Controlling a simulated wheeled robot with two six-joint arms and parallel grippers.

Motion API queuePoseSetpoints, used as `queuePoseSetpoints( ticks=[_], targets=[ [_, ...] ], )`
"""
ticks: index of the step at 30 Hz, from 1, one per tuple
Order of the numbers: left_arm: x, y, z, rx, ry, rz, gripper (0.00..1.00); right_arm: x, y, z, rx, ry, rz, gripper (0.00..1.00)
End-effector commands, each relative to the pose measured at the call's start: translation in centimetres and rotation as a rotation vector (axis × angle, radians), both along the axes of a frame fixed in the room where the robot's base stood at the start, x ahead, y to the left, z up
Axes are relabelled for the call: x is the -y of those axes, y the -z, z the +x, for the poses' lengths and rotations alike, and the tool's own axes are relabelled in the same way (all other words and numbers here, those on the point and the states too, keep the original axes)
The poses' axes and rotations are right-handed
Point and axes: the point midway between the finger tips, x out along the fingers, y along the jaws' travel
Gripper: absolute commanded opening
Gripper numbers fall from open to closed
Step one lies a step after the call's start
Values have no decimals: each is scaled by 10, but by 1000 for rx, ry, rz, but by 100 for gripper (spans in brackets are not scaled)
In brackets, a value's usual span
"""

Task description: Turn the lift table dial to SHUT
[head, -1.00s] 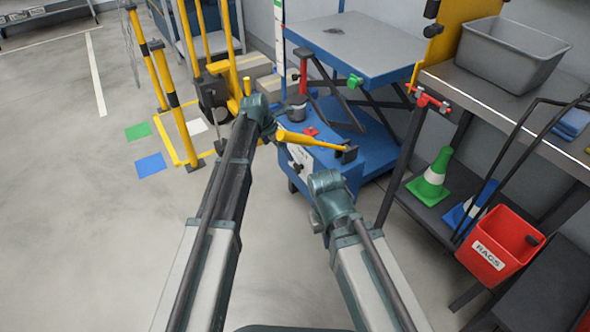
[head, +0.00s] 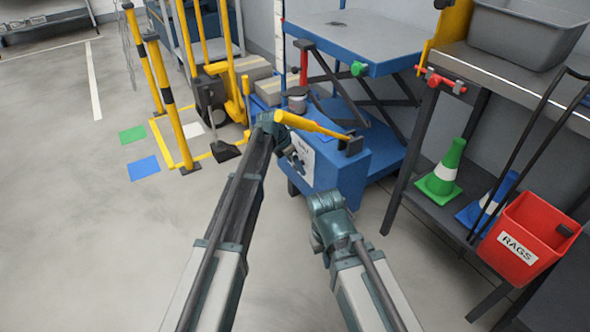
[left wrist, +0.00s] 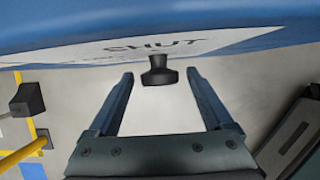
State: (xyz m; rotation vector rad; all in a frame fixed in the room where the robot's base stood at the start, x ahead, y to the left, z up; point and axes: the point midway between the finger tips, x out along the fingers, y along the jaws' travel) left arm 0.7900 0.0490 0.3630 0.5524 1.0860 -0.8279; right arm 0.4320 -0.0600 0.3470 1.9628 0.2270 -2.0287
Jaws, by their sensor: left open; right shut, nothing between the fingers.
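The black dial (left wrist: 158,72) stands out from a white label (left wrist: 200,46) reading SHUT on the blue lift table base (head: 342,178). In the left wrist view the dial sits between the open fingertips of my left gripper (left wrist: 160,78), with a gap on each side. In the head view this gripper (head: 297,158) is in front of the white label and partly hides it; the dial cannot be made out clearly there. My right gripper (head: 316,243) is shut and empty, below and in front of the lift table.
A yellow lever (head: 312,124) extends above the label, close to my left wrist. A cart (head: 435,200) with cones and a red RAGS bin (head: 525,238) stands at right. Yellow posts (head: 172,100) stand at left. The floor at front left is clear.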

Motion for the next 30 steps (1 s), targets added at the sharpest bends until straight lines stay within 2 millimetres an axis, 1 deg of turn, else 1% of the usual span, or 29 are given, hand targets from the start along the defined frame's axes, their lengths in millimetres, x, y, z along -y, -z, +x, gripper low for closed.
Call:
queuePoseSetpoints(
  ticks=[7, 8, 9, 11, 12, 17, 21, 30],
  targets=[
    [0, 0, 0, 0, 0, 0, 85, 0, 0, 0, 0, 0, 0, 0],
    [0, 0, 0, 0, 0, 0, 81, 0, 0, 0, 0, 0, 0, 0],
    [0, 0, 0, 0, 0, 0, 74, 0, 0, 0, 0, 0, 0, 0],
    [0, 0, 0, 0, 0, 0, 63, 0, 0, 0, 0, 0, 0, 0],
    [0, 0, 0, 0, 0, 0, 56, 0, 0, 0, 0, 0, 0, 0],
    [0, 0, 0, 0, 0, 0, 27, 0, 0, 0, 0, 0, 0, 0],
    [0, 0, 0, 0, 0, 0, 2, 0, 0, 0, 0, 0, 0, 0],
    [1, 2, -3, 44, 1, 32, 1, 0, 2, 0, 0, 0, 0, 0]
  ],
)
